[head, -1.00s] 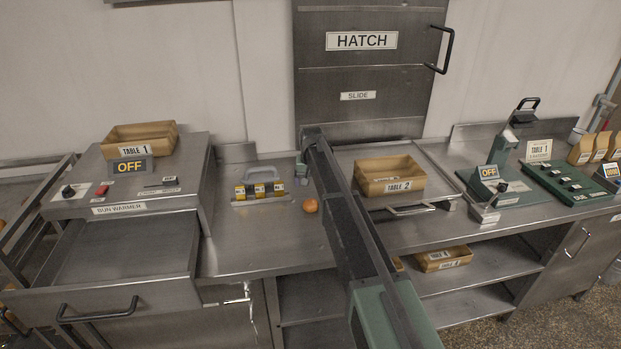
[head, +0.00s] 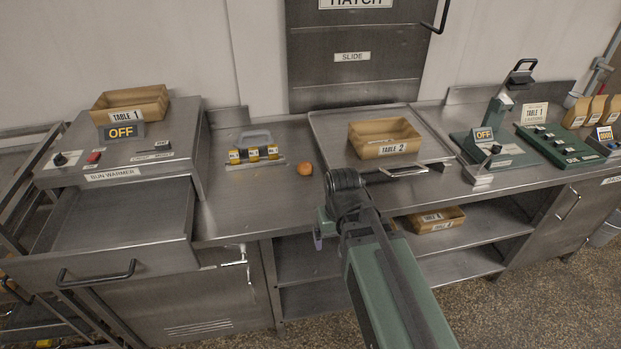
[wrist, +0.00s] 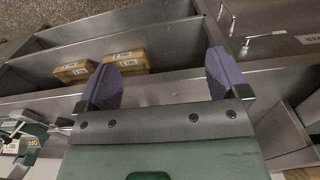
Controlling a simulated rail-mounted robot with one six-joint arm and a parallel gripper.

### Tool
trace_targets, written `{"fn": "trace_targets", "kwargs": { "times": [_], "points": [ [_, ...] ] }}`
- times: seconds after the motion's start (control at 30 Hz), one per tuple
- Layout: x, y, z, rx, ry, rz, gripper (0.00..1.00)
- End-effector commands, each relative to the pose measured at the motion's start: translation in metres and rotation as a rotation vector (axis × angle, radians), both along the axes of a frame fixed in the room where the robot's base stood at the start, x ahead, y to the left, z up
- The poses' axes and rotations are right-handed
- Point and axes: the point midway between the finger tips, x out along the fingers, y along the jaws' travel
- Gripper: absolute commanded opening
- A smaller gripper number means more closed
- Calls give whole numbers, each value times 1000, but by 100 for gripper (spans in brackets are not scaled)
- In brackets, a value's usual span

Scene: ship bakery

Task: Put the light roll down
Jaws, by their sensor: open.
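A round orange-brown roll (head: 305,169) rests on the steel counter, left of the tray that holds the TABLE 2 box. My gripper (wrist: 160,85) is open in the wrist view, with its two purple fingers apart and nothing between them. In the head view my gripper (head: 317,241) is at the counter's front edge, below and in front of the roll and apart from it. Most of the gripper is hidden behind my arm there.
The TABLE 2 box (head: 384,138) stands on a steel tray (head: 333,150). The TABLE 1 box (head: 130,103) sits on the bun warmer (head: 120,150). A holder with yellow labels (head: 254,155) is left of the roll. Boxes (head: 436,220) sit on the shelf below.

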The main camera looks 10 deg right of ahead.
Motion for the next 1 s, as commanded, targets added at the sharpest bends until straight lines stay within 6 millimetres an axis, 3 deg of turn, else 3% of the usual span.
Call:
{"fn": "trace_targets", "kwargs": {
  "times": [0.03, 0.07, 0.1, 0.2, 0.3, 0.33, 0.43, 0.57, 0.83, 1.0],
  "points": [
    [53, 0, -10, 1, -12, 0, 93],
    [86, 1, -13, 1, -29, 1, 93],
    [134, 1, -17, 2, -61, 3, 93],
    [254, 2, -22, 4, -167, 8, 93],
    [344, 3, -19, 5, -275, 12, 93],
    [362, 3, -17, 5, -302, 14, 93],
    [390, 3, -12, 6, -377, 17, 93],
    [387, 3, -14, 5, -397, 18, 93],
    [405, 3, -64, 5, -395, 18, 93],
    [407, 3, -64, 5, -394, 18, 93]
  ]
}}
